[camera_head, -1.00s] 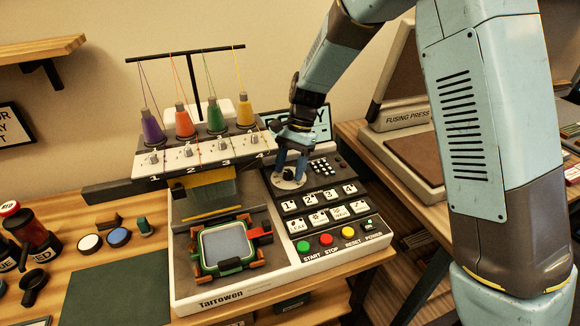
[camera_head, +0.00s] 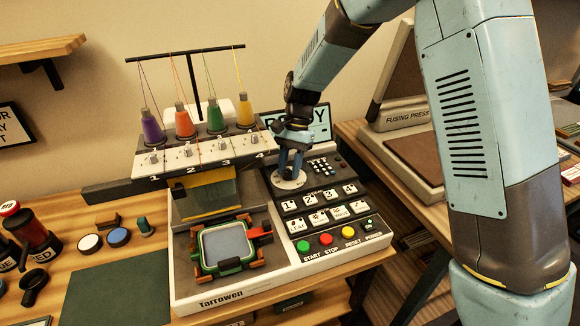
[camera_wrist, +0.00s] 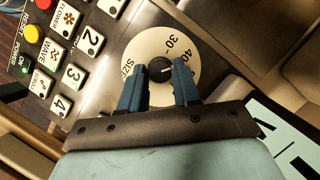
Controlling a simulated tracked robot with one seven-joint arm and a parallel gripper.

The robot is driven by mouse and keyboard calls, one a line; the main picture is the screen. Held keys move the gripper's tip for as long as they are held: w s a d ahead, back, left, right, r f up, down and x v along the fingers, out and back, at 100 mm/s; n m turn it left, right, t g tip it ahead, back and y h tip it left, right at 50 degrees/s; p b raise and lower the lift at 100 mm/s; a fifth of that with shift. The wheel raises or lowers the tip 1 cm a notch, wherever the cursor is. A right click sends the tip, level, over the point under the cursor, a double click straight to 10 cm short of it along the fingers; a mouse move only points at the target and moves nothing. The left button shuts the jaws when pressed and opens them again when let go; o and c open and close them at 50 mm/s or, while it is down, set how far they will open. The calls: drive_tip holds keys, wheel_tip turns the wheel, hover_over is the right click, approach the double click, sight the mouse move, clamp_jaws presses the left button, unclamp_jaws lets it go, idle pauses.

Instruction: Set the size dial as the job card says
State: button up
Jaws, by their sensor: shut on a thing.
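The size dial is a pale disc (camera_head: 288,181) on the dark control panel of the embroidery machine (camera_head: 240,277). In the wrist view the size dial (camera_wrist: 157,48) shows the word SIZE, the numbers 30 and 40, and a black centre knob (camera_wrist: 160,69) with a white mark. My gripper (camera_head: 290,172) reaches down onto the dial from above. In the wrist view my gripper's blue fingers (camera_wrist: 160,86) stand on either side of the knob, shut on it. Part of the dial's scale is hidden behind the fingers. I cannot make out a job card with the setting.
Numbered buttons (camera_head: 318,198) and the start, stop and reset buttons (camera_head: 326,239) lie just in front of the dial. The thread spools (camera_head: 183,122) stand to the left. A display (camera_head: 318,122) is behind the arm. A fusing press (camera_head: 400,118) stands to the right.

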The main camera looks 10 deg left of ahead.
drive_tip(key=shift+a+n+h, duration=0.1)
drive_tip(key=shift+n+h, duration=0.3)
drive_tip(key=shift+n, duration=0.6)
drive_tip(key=o, duration=1)
drive_tip(key=shift+o, duration=0.2)
drive_tip(key=v, duration=1.3)
drive_tip(key=shift+w+r, duration=0.25)
drive_tip(key=shift+w, duration=0.1)
